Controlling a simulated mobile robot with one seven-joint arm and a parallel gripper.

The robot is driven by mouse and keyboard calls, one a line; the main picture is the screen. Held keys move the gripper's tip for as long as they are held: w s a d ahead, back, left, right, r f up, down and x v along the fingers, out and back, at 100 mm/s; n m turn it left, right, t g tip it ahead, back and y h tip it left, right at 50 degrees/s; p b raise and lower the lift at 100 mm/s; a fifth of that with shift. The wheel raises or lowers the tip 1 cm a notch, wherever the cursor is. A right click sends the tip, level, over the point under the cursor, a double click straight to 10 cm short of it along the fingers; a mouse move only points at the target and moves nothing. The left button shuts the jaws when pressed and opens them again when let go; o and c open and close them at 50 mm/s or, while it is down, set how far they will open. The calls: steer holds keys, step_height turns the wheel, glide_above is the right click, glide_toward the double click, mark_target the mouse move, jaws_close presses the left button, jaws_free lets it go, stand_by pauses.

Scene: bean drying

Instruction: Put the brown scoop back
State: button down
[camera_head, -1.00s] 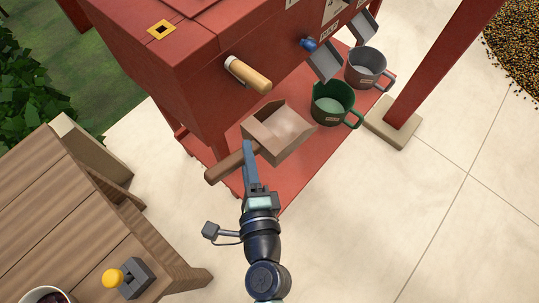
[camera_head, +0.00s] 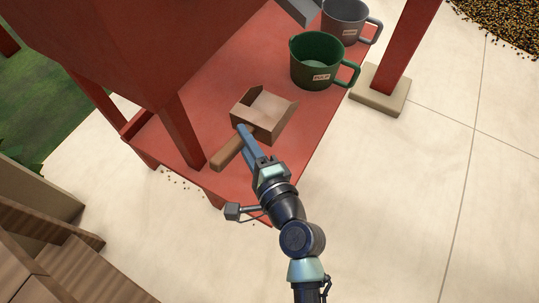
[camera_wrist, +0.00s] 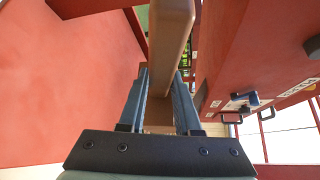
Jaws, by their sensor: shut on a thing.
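The brown scoop (camera_head: 265,115) has a boxy open pan and a thick wooden handle (camera_head: 229,151). My gripper (camera_head: 243,132) is shut on the handle close to the pan. In the wrist view the handle (camera_wrist: 170,40) runs up between the two blue fingers of my gripper (camera_wrist: 160,90). The scoop is over the front part of the red platform (camera_head: 180,150), with its pan toward the green mug. I cannot tell whether it touches the platform.
The green mug (camera_head: 317,62) stands behind and right of the scoop, with a grey mug (camera_head: 343,20) beyond it. A red leg (camera_head: 183,136) of the machine is left of the scoop. A red post (camera_head: 404,45) on a stone foot rises at the right. Brown wooden furniture (camera_head: 60,262) is lower left.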

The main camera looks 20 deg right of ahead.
steer(key=f+b, duration=0.3)
steer(key=f, duration=0.1)
steer(key=f+b, duration=0.4)
steer(key=f, duration=0.1)
steer(key=w+d+f+b, duration=0.1)
steer(key=f+b, duration=0.2)
steer(key=f, duration=0.2)
steer(key=shift+d+b, duration=0.1)
steer(key=shift+b, duration=0.25)
steer(key=shift+f, duration=0.2)
steer(key=c, duration=0.6)
jaws_free()
steer(key=shift+r, duration=0.15)
steer(key=shift+r, duration=0.2)
steer(key=s, duration=0.4)
steer(key=s+r+p, duration=0.1)
steer(key=s, duration=0.3)
steer(key=s+d+p, duration=0.1)
steer(key=s, duration=0.3)
steer(key=shift+r, duration=0.35)
